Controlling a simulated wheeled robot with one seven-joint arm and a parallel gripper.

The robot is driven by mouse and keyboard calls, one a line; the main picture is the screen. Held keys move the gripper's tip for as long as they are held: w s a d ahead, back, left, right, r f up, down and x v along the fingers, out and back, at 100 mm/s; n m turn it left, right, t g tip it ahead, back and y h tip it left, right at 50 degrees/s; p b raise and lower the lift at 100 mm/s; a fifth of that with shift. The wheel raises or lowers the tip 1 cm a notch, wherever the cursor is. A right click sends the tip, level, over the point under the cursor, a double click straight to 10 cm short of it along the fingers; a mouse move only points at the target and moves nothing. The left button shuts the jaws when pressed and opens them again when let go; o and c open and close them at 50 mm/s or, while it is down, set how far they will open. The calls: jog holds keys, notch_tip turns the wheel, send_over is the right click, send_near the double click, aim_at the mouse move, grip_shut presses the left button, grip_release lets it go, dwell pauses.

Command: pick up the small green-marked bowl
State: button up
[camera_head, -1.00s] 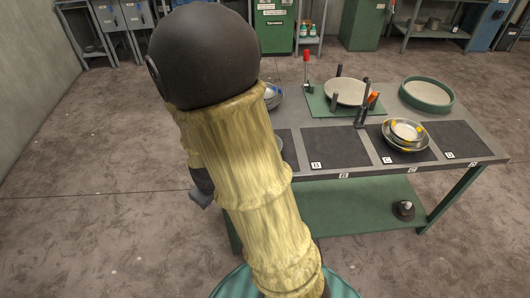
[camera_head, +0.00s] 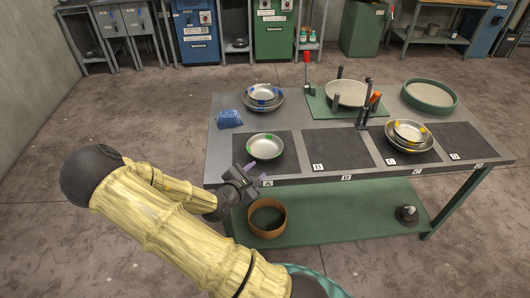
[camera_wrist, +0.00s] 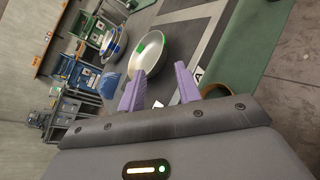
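The small green-marked bowl (camera_head: 265,147) sits upright on the black square marked A at the table's left end. It is shiny metal with green marks on its rim. It also shows in the wrist view (camera_wrist: 150,52), beyond the fingertips. My gripper (camera_head: 247,177) is at the table's front left edge, in front of the bowl and apart from it. In the wrist view its two purple fingers (camera_wrist: 160,84) are spread wide with nothing between them.
Blue-marked bowls (camera_head: 263,97) stand nested behind the green-marked one, with a blue cloth (camera_head: 229,118) beside them. Yellow-marked bowls (camera_head: 408,135) are nested on square C. A clamp fixture (camera_head: 365,108) stands at the back. Square B (camera_head: 322,153) is bare. A brown round container (camera_head: 267,217) is on the lower shelf.

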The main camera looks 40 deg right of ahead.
send_near(280, 151)
jog(key=x, duration=0.2)
jog(key=shift+w+d, duration=0.15)
jog(key=shift+d, duration=0.05)
dwell(0.5)
jog(key=shift+d+f+p, duration=0.1)
jog(key=shift+d+p, duration=0.2)
jog(key=shift+p, duration=0.05)
jog(key=shift+p+x, duration=0.35)
jog(key=shift+x, duration=2)
jog(key=shift+a+f, duration=0.1)
grip_shut()
